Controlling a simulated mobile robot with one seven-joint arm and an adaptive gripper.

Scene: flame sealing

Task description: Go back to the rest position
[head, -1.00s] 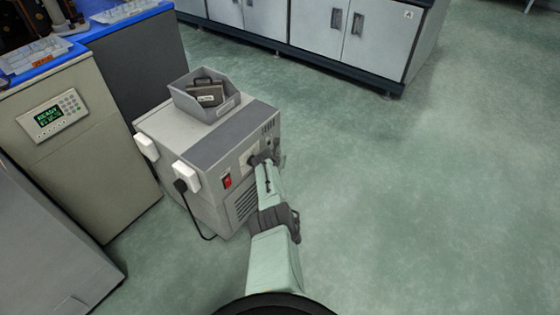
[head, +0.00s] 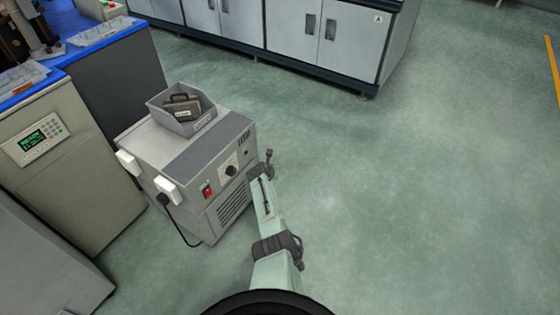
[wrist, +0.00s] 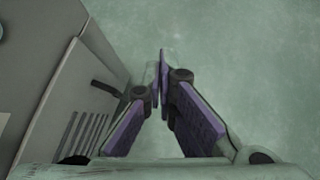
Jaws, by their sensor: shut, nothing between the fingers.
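My gripper (wrist: 162,85) shows in the wrist view with its two purple-padded fingers together at the tips and nothing between them. It points at the green floor. In the head view my arm reaches forward from the bottom middle, and its end (head: 268,157) is beside the right front side of the grey machine (head: 185,150). The fingers are too small to make out there. The machine's side with dark vent slots also shows at the left of the wrist view (wrist: 60,110), apart from the fingers.
The machine has a red switch (head: 207,191), a black knob (head: 231,171) and a plugged black cable. A grey bin (head: 182,122) with a dark labelled case sits on top. Cabinets (head: 290,35) line the back. The floor (head: 420,200) on the right is clear.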

